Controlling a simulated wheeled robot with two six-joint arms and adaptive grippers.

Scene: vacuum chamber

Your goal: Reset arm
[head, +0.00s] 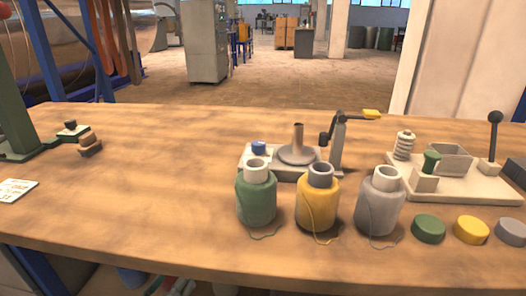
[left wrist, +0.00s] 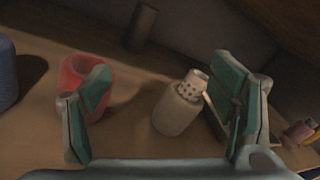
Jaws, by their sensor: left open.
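My left gripper (left wrist: 163,80) shows in the left wrist view with its two green-padded fingers wide apart. A pale bottle (left wrist: 176,112) with a perforated neck stands between and beyond the fingers, nearer the right one; I cannot tell how far off it is. A red cup (left wrist: 88,78) is partly hidden behind the left finger. Nothing is held between the pads. In the head view I cannot make out the left gripper clearly; small parts show below the table's front edge. My right gripper is not seen.
On the wooden table (head: 130,220) stand a green bottle (head: 256,200), yellow bottle (head: 317,205) and grey bottle (head: 379,208), with lids at right and fixtures behind. The table's left front is mostly clear. The wrist view also shows a dark cylinder (left wrist: 141,27) and a blue object (left wrist: 6,72).

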